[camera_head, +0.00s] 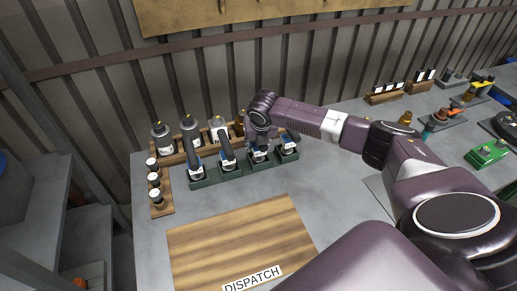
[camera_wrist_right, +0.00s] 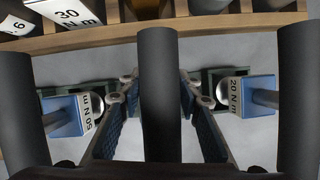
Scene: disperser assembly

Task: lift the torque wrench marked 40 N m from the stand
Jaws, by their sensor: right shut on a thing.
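A green stand (camera_head: 240,173) on the grey bench holds a row of torque wrenches with dark handles and blue label blocks. My right gripper (camera_head: 258,140) is over the third wrench from the left (camera_head: 258,155). In the right wrist view, its fingers (camera_wrist_right: 158,95) are shut on a dark upright handle (camera_wrist_right: 158,70). The label of this held wrench is hidden. The wrench to its left is marked 50 N m (camera_wrist_right: 72,113) and the one to its right 20 N m (camera_wrist_right: 236,103). I cannot tell whether the held wrench is clear of the stand. My left gripper is not in view.
A wooden rack with bottles (camera_head: 163,138) stands close behind the stand. A small wooden rack of dark jars (camera_head: 155,180) is at the left. A wooden board marked DISPATCH (camera_head: 240,240) lies in front. Neighbouring wrenches stand close on both sides of my fingers.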

